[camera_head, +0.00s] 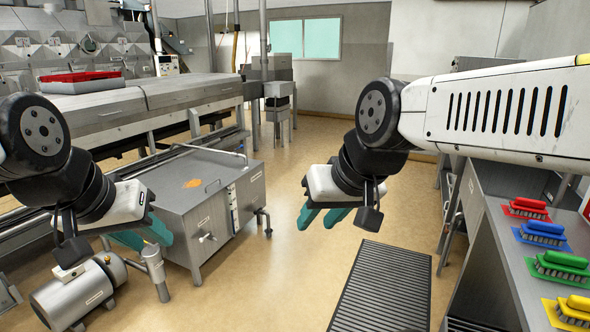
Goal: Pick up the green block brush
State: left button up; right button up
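The green block brush (562,265) sits on the grey counter at the right, on a green mat, with its dark bristles down. It is in a row between the blue brush (541,233) and the yellow brush (575,309). My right gripper (324,216) hangs over the open floor, well to the left of the brushes, its teal fingers a little apart with nothing between them. My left gripper (146,238) is at the left, near the steel box. Its teal fingers are partly hidden by its own body, and I see no object held.
A red brush (527,207) stands at the far end of the row on the counter (511,255). A dark floor grate (382,290) lies below my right gripper. A steel box (208,196) and a metal cylinder (78,296) stand at the left. The middle floor is free.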

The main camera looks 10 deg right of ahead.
aim_at(565, 267)
jog(key=i+l+z, duration=0.25)
jog(key=i+z, duration=0.2)
jog(key=i, duration=0.2)
jog(key=i+z, duration=0.5)
jog(key=i, duration=0.2)
jog(key=i+j+z, duration=0.3)
jog(key=i+z, duration=0.15)
jog(key=i, duration=0.2)
jog(key=i+l+z, duration=0.2)
jog(key=i+z, duration=0.65)
jog(key=i, duration=0.15)
jog(key=z, duration=2.1)
jog(key=j+z, duration=0.3)
jog(key=j, duration=0.2)
jog(key=k+j+z, duration=0.1)
jog(key=j+z, duration=0.15)
jog(key=j, duration=0.25)
